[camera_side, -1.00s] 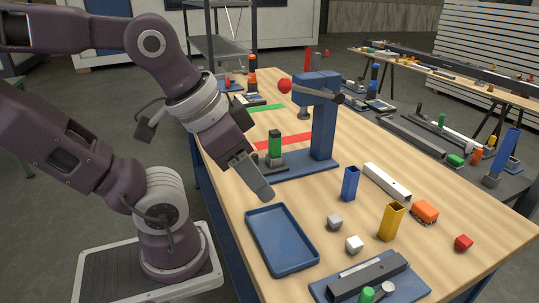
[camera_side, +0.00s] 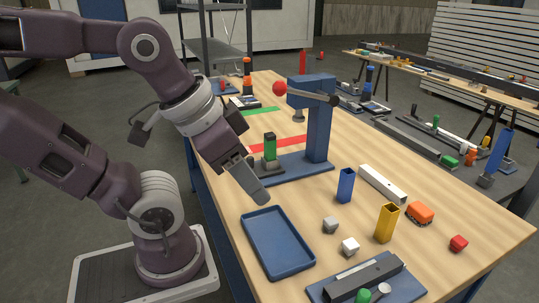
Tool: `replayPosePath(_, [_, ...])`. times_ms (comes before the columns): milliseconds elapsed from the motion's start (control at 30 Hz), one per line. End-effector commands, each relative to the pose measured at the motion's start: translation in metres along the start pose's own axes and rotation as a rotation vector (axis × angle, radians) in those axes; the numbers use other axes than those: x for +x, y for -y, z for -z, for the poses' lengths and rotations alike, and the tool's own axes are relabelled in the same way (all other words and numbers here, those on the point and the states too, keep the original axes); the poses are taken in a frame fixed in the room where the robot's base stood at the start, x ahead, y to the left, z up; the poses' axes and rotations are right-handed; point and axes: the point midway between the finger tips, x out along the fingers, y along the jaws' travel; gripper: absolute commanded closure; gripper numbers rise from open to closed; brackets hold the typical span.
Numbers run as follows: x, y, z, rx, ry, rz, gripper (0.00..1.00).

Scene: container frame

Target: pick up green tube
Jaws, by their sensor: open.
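A green tube (camera_side: 269,147) stands upright in a dark holder (camera_side: 267,166) on the blue base of a press-like stand. My gripper (camera_side: 263,197) points down and to the right, in front of the tube in the picture and above the far edge of the blue tray. It is apart from the tube, with nothing visible in it. Its fingers overlap from this side, so the gap between them is hidden.
The blue tray (camera_side: 278,242) is empty.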

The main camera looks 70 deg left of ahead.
Motion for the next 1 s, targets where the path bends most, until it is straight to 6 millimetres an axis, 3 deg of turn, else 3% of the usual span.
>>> replayPosePath(333, [0.0, 0.001, 0.0, 0.002, 0.002, 0.002, 0.47])
replayPosePath(467, [0.015, 0.021, 0.005, 0.089, 0.107, 0.071, 0.47])
replayPosePath(567, [0.041, 0.064, 0.013, 0.27, 0.298, 0.194, 0.47])
replayPosePath(800, [0.118, 0.19, 0.045, 0.895, 0.858, 0.484, 0.47])
replayPosePath(900, [0.152, 0.233, 0.064, 1.181, 1.075, 0.57, 0.47])
replayPosePath(1000, [0.182, 0.261, 0.081, 1.414, 1.231, 0.626, 0.47])
